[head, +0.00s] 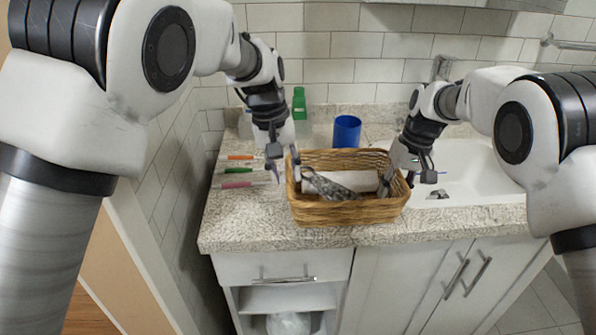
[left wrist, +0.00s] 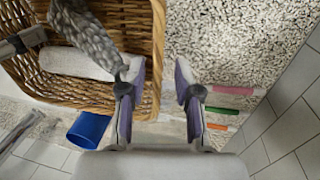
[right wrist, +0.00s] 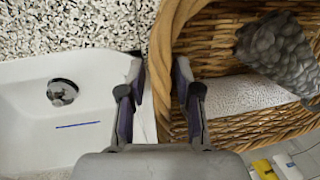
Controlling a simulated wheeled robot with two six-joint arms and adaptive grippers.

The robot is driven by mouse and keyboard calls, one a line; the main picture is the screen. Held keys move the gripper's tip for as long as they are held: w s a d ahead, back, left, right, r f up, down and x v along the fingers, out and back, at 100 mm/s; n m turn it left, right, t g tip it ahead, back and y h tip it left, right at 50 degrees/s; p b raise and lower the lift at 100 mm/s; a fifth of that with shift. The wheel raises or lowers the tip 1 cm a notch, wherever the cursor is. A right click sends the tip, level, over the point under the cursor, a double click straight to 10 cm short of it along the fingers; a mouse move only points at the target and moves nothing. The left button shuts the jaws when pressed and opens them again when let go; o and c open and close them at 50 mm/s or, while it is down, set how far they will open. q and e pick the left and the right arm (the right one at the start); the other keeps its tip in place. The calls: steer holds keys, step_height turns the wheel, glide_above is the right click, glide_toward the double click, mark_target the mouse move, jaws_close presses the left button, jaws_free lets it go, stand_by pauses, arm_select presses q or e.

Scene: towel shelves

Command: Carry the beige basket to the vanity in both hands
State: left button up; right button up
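The beige wicker basket (head: 345,212) stands on the speckled vanity counter (head: 245,225), close to its front edge. A grey textured cloth (head: 330,187) and a white roll (left wrist: 75,63) lie in it. My left gripper (head: 283,172) is at the basket's left end, with one finger inside and one outside the wall; bare counter shows between wall and outer finger. My right gripper (right wrist: 158,90) straddles the right end wall the same way, with a narrow gap beside its outer finger. Both grippers look open around the wall.
A blue cup (head: 347,131) stands behind the basket and a green bottle (head: 299,104) at the back left. Orange, green and pink toothbrush-like items (head: 238,171) lie left. The white sink (head: 465,170) is right, with the tiled wall behind.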

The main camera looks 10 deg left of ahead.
steer(key=shift+r, duration=0.15)
arm_select(q)
steer(key=r, duration=0.3)
steer(key=a+r, duration=0.1)
steer(key=r, duration=0.1)
steer(key=shift+s+r, duration=0.1)
arm_select(e)
step_height(320, 180, up, 12)
steer(key=d, duration=0.2)
steer(key=shift+w+f, duration=0.25)
arm_select(q)
steer(key=shift+s, duration=0.1)
arm_select(e)
steer(key=shift+s+f, duration=0.1)
